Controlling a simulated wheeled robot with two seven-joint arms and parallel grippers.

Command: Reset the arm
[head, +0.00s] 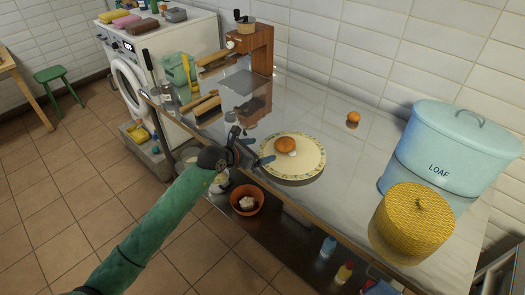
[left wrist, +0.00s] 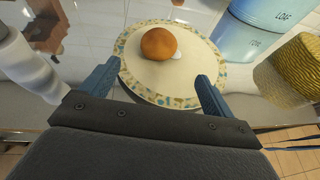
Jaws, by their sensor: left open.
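My left gripper (head: 251,153) is open and empty at the near edge of the steel counter, just left of a round patterned plate (head: 308,165). In the left wrist view its two blue fingers (left wrist: 157,88) stand wide apart, with the plate (left wrist: 146,82) beyond them. An orange-brown round item (head: 285,145) rests on the plate; it also shows in the left wrist view (left wrist: 158,44), ahead of the fingers and apart from them. My right gripper is in neither view.
A yellow woven basket (head: 411,222) and a blue LOAF bin (head: 447,150) stand at the counter's right. A small orange fruit (head: 353,117) lies near the back. A wooden grinder (head: 252,48) stands behind. A terracotta pot (head: 246,199) sits below the counter's edge.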

